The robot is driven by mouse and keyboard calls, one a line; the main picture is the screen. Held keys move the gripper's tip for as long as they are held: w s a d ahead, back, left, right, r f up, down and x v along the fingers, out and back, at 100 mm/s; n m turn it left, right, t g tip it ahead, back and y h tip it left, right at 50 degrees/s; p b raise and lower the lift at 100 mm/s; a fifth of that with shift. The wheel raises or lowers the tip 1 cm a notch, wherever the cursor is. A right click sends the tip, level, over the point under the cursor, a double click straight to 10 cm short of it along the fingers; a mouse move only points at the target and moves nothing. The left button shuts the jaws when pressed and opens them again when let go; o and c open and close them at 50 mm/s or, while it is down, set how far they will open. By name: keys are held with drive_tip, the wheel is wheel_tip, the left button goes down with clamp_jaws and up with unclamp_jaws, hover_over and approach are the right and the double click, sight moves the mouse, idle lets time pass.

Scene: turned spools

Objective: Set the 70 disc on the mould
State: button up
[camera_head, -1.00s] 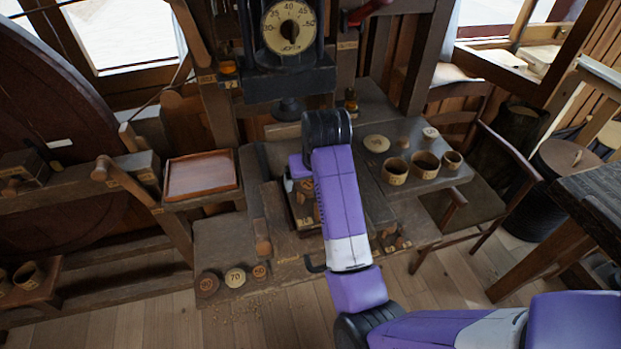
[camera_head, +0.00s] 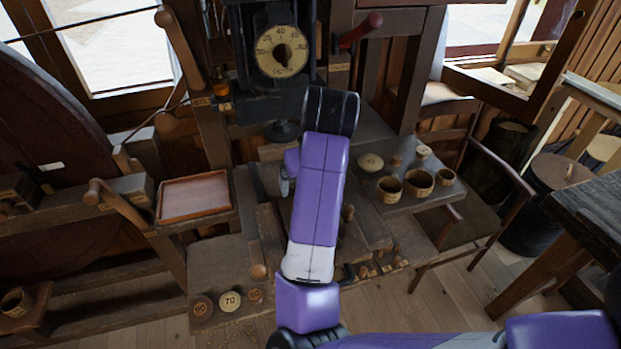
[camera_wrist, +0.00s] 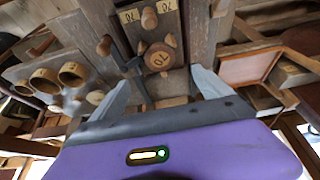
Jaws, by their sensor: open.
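A pale disc marked 70 (camera_head: 229,301) lies on the low bench board at front left in the head view, between two darker discs. I cannot tell for sure whether this is the mould. My gripper (camera_wrist: 163,82) is open, with its two grey fingers spread on either side below the round piece and nothing seen between them. In the head view my arm hides the gripper and the bench middle.
A press with a dial (camera_head: 282,50) stands at the back. A red-brown tray (camera_head: 195,197) is at left, with a wooden lever handle (camera_head: 125,210) near it. Several cups (camera_head: 419,182) stand on the right shelf. A chair (camera_head: 465,210) and dark table (camera_head: 590,210) are at right.

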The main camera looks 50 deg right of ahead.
drive_tip(key=shift+v, duration=1.3)
drive_tip(key=s+d+n+t+h, duration=0.2)
drive_tip(key=d+h, duration=0.4)
drive_tip(key=d, duration=0.4)
drive_tip(key=s+a+f+n+t+y, duration=0.3)
drive_tip(key=s+a+f+n+t, duration=0.15)
drive_tip(key=a, duration=0.45)
drive_tip(key=s+a+f+n+t+y, duration=0.2)
drive_tip(key=s+a+f+n+t, duration=0.2)
drive_tip(key=s+a, duration=0.3)
drive_tip(key=s+a+r+m+y, duration=0.3)
drive_tip(key=s+a, duration=1.1)
drive_tip(key=shift+s+m+y, duration=0.2)
drive_tip(key=shift+m+y, duration=0.1)
drive_tip(key=shift+m, duration=0.05)
drive_tip(key=shift+t, duration=0.25)
